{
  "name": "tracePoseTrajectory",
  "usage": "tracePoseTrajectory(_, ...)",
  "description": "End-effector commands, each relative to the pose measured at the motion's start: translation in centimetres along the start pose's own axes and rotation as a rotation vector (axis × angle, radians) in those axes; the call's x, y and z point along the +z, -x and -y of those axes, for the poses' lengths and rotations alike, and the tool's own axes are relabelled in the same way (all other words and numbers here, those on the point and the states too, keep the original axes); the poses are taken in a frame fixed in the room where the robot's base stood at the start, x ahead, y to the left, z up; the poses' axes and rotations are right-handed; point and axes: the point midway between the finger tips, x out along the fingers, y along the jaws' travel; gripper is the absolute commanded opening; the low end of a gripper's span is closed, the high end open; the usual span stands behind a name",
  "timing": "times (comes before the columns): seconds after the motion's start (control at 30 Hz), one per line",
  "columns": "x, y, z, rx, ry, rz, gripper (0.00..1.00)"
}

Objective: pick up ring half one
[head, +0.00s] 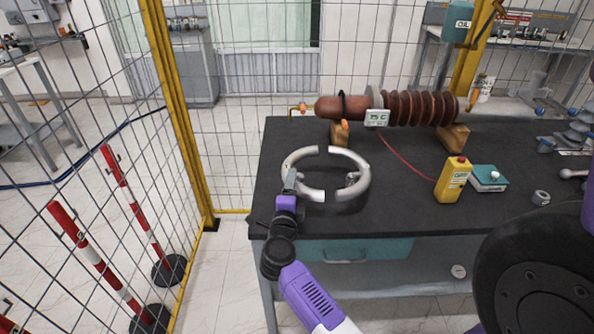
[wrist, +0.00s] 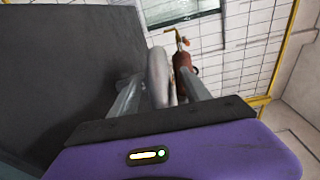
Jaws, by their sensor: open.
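Two pale grey ring halves lie on the black table top, forming a near-circle with small gaps at back and front. The left ring half (head: 302,154) is the one at my gripper; no mark tells which is half one. The right ring half (head: 363,169) carries small metal fittings on its inner side. My gripper (head: 290,178) is at the left side of the left half. In the wrist view its open fingers (wrist: 160,84) stand either side of the grey ring half (wrist: 157,68). Whether they touch it cannot be told.
The brown ribbed bushing (head: 420,108) rests on wooden blocks behind the ring. A yellow box (head: 453,179) and a teal-and-white box (head: 488,178) stand to the right. Mesh fencing (head: 235,140) is behind and left. The table's left front is mostly clear.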

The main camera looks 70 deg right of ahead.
Motion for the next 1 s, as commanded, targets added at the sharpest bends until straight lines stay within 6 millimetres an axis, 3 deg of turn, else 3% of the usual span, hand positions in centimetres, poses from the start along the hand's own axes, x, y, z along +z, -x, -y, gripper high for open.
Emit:
tracePoseTrajectory(0.13,0.0,-1.5,0.0,0.000,-0.001,0.000,0.56)
tracePoseTrajectory(0.4,0.1,-1.7,-0.1,0.000,0.000,0.001,0.56)
tracePoseTrajectory(0.7,0.1,-1.7,-0.1,0.000,0.000,0.001,0.00)
tracePoseTrajectory(1.0,0.1,-1.7,0.0,-0.001,0.000,0.001,0.00)
